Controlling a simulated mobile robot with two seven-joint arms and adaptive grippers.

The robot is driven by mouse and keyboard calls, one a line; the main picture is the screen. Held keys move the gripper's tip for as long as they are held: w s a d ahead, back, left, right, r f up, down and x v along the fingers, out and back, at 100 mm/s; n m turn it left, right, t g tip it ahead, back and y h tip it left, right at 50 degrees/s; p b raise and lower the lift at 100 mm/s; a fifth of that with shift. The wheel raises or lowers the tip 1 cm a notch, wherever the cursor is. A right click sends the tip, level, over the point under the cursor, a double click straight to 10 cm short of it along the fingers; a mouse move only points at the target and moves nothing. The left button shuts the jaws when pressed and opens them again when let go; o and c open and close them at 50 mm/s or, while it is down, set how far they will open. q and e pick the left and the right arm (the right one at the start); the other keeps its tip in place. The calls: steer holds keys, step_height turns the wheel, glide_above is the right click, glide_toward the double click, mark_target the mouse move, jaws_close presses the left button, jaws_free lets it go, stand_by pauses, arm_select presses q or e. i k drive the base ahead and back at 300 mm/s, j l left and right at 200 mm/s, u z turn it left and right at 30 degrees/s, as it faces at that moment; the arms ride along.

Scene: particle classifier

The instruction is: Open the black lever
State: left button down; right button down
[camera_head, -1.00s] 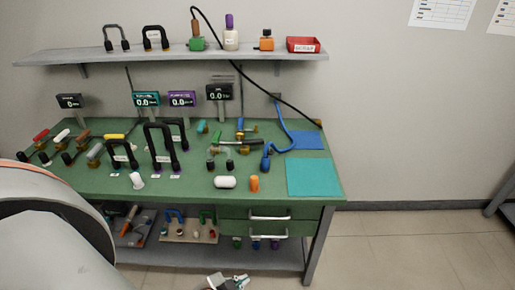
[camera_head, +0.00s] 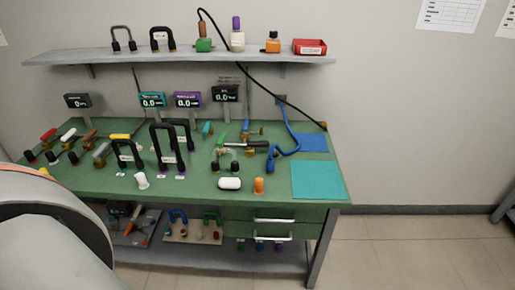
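A black lever (camera_head: 245,145) lies roughly level across a fitting in the middle of the green workbench (camera_head: 205,203), between a green lever (camera_head: 222,138) and a blue hose (camera_head: 284,151). It is small in the view, so its exact position on the valve is hard to read. A large white arm link of mine fills the lower left corner. Neither of my grippers shows, and nothing of mine touches the lever.
Black U-shaped pipes (camera_head: 166,148) stand left of the lever. A white cylinder (camera_head: 229,183) and an orange one (camera_head: 259,186) stand in front. A teal mat (camera_head: 318,180) lies clear at right. A shelf (camera_head: 185,57) runs above the bench.

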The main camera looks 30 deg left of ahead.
mark_target(250, 144)
steer(key=u, duration=1.5)
steer(key=i+l, duration=0.15)
steer(key=i, duration=0.15)
steer(key=i+l, duration=0.2)
steer(key=i, duration=0.1)
